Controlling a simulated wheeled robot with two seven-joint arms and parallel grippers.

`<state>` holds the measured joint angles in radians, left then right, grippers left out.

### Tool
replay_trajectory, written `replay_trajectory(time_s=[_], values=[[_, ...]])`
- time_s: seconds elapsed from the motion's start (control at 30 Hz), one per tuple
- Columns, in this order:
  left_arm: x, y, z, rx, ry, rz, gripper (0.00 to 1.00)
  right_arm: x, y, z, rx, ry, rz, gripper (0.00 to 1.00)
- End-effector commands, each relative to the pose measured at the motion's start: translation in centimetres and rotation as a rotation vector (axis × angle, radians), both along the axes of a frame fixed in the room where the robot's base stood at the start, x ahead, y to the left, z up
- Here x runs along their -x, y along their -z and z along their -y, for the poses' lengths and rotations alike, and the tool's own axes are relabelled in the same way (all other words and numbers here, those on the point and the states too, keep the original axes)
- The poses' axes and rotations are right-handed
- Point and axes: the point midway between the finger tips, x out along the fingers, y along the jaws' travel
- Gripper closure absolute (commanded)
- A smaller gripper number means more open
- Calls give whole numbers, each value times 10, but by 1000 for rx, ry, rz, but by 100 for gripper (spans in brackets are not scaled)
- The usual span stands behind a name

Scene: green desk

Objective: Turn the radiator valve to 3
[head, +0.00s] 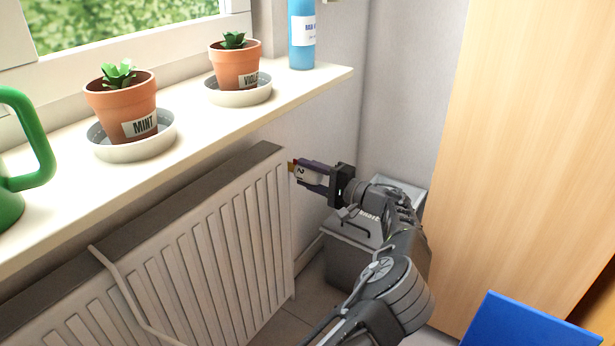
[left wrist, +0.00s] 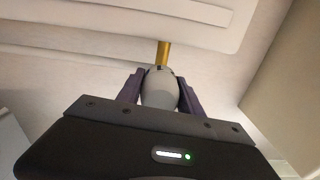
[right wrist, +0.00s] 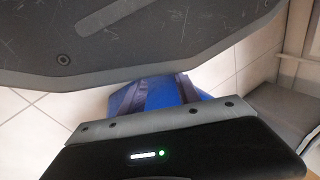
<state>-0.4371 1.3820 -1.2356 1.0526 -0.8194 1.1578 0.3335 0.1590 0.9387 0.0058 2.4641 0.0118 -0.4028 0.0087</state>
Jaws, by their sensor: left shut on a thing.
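The radiator valve (head: 299,171) is a pale knob at the right end of the white radiator (head: 215,240). A "2" shows on its side in the head view. My left gripper (head: 311,175) is shut around the knob, a dark finger on either side. In the left wrist view the knob (left wrist: 160,88) sits between the fingers, with a brass stem (left wrist: 163,53) running from it toward the radiator. The fingers hide part of the knob and its other marks. My right gripper (right wrist: 166,88) shows only in the right wrist view, open, with nothing clearly held.
A windowsill (head: 200,120) above the radiator holds two potted plants, MINT (head: 120,108) and another (head: 235,67), a blue bottle (head: 302,35) and a green watering can (head: 15,170). A grey bin (head: 350,262) stands behind my left arm. A wooden cabinet (head: 535,150) stands at right.

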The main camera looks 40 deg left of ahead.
Motion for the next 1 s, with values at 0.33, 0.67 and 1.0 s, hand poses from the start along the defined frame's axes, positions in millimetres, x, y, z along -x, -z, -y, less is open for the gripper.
replay_trajectory(time_s=[0.33, 0.67, 1.0], values=[[1, 2, 1, 2, -3, 10, 97, 0, 1, 0, 0, 0, 1, 61], [1, 1, 0, 1, -2, 10, 37, 0, 1, 0, 0, 0, 0, 61], [0, 0, 3, 1, 0, 10, 35, 0, -1, 0, 0, 0, 0, 61]])
